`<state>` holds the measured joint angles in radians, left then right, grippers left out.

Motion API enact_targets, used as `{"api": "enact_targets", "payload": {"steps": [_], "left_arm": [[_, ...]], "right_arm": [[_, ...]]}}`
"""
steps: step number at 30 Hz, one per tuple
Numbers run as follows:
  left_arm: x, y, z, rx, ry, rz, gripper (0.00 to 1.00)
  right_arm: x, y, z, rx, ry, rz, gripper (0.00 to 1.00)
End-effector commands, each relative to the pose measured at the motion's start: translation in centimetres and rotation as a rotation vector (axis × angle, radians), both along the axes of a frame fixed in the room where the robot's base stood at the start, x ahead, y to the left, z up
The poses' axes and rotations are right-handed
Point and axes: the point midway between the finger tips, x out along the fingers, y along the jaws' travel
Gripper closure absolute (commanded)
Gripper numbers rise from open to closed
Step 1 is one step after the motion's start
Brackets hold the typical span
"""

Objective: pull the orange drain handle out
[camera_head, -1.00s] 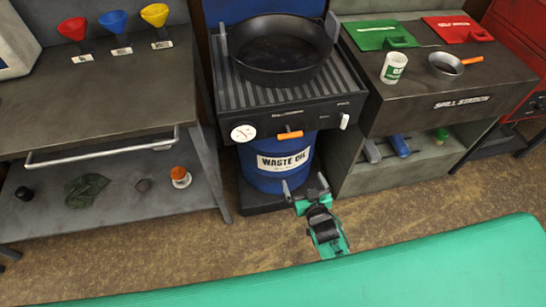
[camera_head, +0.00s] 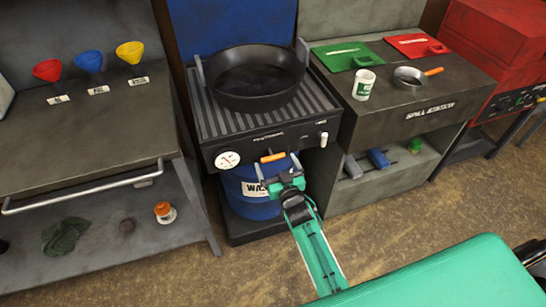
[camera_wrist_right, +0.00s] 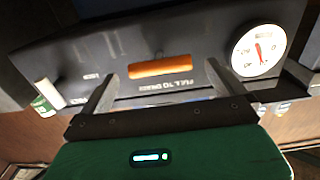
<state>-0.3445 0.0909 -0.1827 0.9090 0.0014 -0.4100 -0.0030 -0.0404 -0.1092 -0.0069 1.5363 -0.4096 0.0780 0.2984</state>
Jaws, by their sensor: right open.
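The orange drain handle (camera_head: 273,157) is a short bar on the dark front panel of the waste oil unit (camera_head: 300,147), below the ribbed top. In the right wrist view the handle (camera_wrist_right: 160,68) lies level between my two fingers, above a "pull to drain" label. My right gripper (camera_head: 277,168) is open just in front of the panel, its fingers spread to either side of the handle. In the wrist view the fingers (camera_wrist_right: 161,78) do not visibly touch the handle. My left gripper is not in view.
A round gauge (camera_head: 227,160) and a white lever (camera_head: 323,140) flank the handle. A black pan (camera_head: 250,90) sits on top. The blue waste oil drum (camera_head: 243,195) stands below. A smooth green surface (camera_head: 450,275) fills the lower right. Benches stand on both sides.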

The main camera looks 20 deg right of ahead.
Motion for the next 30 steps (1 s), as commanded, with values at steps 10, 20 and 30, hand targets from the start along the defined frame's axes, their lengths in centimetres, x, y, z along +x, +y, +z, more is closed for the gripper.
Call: {"api": "enact_targets", "payload": {"steps": [10, 20, 30], "left_arm": [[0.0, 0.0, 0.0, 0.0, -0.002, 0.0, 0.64], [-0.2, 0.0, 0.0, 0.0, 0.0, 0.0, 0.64], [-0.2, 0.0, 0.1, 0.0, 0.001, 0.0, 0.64]], "right_arm": [[3.5, 0.1, 0.0, 0.001, 0.001, 0.0, 0.0], [3.7, 0.1, 0.0, 0.001, 0.001, 0.0, 0.0], [3.6, 0.1, 0.0, 0.001, 0.001, 0.0, 0.51]]}}
